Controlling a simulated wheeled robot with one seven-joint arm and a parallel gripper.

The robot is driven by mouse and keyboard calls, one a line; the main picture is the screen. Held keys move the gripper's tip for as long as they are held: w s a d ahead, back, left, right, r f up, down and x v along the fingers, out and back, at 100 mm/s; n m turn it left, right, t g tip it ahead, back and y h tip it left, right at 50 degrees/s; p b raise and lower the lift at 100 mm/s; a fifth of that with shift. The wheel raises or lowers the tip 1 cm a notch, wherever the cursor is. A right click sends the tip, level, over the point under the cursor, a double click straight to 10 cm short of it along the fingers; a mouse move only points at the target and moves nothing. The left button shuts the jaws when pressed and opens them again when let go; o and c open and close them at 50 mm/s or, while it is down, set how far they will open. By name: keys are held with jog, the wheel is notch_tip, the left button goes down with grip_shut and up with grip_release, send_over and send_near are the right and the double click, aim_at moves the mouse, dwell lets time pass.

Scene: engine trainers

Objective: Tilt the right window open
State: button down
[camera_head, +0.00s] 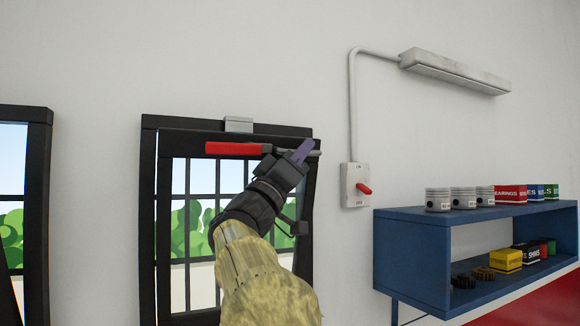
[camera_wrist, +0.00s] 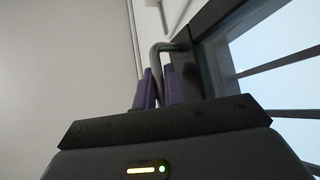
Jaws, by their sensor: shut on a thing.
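The right window (camera_head: 179,230) has a black frame with barred panes and a grey catch (camera_head: 238,124) on its top edge. The top of its inner sash seems to lean out from the outer frame. A bar with a red grip (camera_head: 233,148) runs across the top of the sash. My gripper (camera_head: 302,151) is at the top right of this window. In the wrist view, its purple fingers (camera_wrist: 159,90) are shut on a grey bent bar (camera_wrist: 158,58) beside the dark sash frame (camera_wrist: 190,72). My arm hides part of the lower right panes.
Another black-framed window (camera_head: 38,200) is at the left edge. On the right, a switch box (camera_head: 354,187) with a red lever and a lamp (camera_head: 455,72) are on the wall. A blue shelf (camera_head: 412,260) with pistons and boxes juts out below. The wall above the window is clear.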

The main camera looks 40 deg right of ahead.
jog(key=s+m+g+b, duration=0.1)
jog(key=s+a+f+m+g+b, duration=0.1)
jog(key=s, duration=0.1)
jog(key=shift+s+a+f+b, duration=0.1)
jog(key=shift+s+f+b, duration=0.1)
jog(key=shift+b, duration=0.15)
jog(key=c, duration=1.8)
grip_release()
jog(key=shift+o, duration=0.2)
